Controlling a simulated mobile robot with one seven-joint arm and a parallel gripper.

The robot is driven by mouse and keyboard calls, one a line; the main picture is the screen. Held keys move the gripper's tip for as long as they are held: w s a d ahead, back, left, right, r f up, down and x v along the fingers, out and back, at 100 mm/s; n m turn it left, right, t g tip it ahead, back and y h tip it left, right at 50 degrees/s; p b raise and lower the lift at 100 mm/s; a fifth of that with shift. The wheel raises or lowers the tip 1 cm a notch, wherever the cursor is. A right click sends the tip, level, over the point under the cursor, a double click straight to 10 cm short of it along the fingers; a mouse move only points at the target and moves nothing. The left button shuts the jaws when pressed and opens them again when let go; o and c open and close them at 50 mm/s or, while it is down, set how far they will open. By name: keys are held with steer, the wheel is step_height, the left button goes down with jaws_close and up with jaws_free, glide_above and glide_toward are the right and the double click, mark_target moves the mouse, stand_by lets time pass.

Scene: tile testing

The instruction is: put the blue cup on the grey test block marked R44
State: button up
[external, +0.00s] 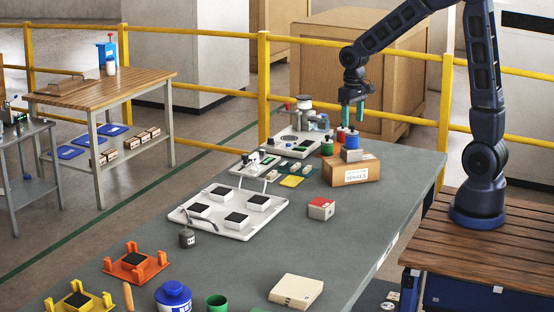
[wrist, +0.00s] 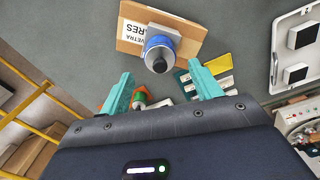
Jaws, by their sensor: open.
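A round blue thing with a grey upper part and dark centre, apparently the blue cup (wrist: 162,41), shows in the wrist view. A grey block (wrist: 164,31) is against it, partly hidden; both are over the cardboard box (wrist: 186,46). In the external view a grey and blue stack (external: 352,154) stands on the box (external: 350,172); cup and block are hard to separate there. No R44 mark is legible. My gripper (external: 353,117) is open and empty above the stack, fingers pointing down. In the wrist view my gripper (wrist: 161,90) has its fingers wide apart, with the blue thing beyond their tips.
Red and green containers (external: 327,147) stand close behind the box. A white tray (external: 232,232) with dark-topped pads is to the left, and a red-topped small box (external: 321,208) is in front. Bare grey tabletop (external: 385,215) lies right of the small box.

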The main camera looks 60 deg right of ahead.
step_height(320, 180, up, 5)
steer(key=shift+f, duration=0.1)
steer(key=shift+s+a+r, duration=0.1)
steer(key=shift+s+r, duration=0.1)
steer(key=shift+r, duration=0.3)
steer(key=s+a+r+n+t, duration=0.1)
steer(key=s+a+r, duration=0.1)
steer(key=s, duration=0.6)
steer(key=s+a+r+n+t, duration=0.1)
steer(key=s+a+r+t, duration=0.1)
steer(key=s, duration=0.6)
steer(key=s+a+r+n+t, duration=0.1)
steer(key=s+r, duration=0.3)
steer(key=s, duration=0.4)
steer(key=shift+a+t, duration=0.3)
steer(key=shift+a, duration=0.2)
